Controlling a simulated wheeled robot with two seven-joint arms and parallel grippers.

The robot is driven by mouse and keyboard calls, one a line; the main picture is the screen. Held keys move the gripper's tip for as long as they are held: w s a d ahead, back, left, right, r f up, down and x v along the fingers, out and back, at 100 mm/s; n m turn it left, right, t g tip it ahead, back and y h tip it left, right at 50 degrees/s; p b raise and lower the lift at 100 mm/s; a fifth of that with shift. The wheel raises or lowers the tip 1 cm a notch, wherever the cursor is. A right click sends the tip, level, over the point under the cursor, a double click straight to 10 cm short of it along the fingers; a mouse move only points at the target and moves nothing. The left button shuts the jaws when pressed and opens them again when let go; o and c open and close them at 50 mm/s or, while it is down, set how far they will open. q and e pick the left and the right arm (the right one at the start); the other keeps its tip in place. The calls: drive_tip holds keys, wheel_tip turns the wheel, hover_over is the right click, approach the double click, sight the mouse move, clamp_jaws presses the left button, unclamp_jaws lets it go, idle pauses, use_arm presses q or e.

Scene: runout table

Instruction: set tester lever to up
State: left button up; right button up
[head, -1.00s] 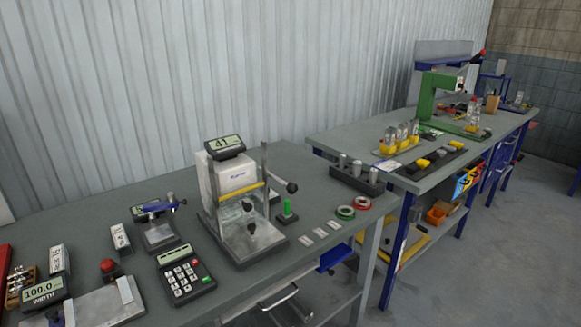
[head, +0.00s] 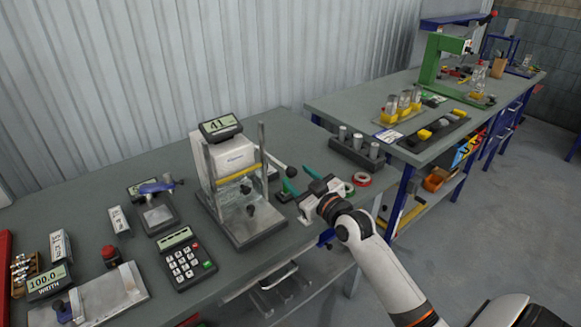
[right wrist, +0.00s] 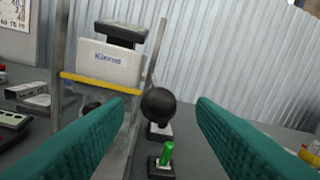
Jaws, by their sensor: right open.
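The tester (head: 226,160) is a white box with a display reading 41, a yellow bar and metal posts. Its lever ends in a black ball knob (head: 291,171) and slopes down to the right from the tester's side. My right gripper (head: 295,175) is open, its teal fingers close to the knob. In the right wrist view the knob (right wrist: 159,104) shows between the two spread fingertips, with gaps on both sides; whether it is inside the jaws or just ahead cannot be told. The lever's rod is mostly hidden behind the knob there. My left gripper is not in view.
A green peg on a black base (right wrist: 167,155) stands just below the knob. A keypad (head: 187,262) sits left of my arm. A second table (head: 345,108) stands to the right.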

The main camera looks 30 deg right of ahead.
sight(295, 174)
drive_tip(key=shift+w+p, duration=0.3)
drive_tip(key=shift+w, duration=1.8)
drive_tip(key=shift+c, duration=0.3)
clamp_jaws()
drive_tip(key=shift+r, duration=0.1)
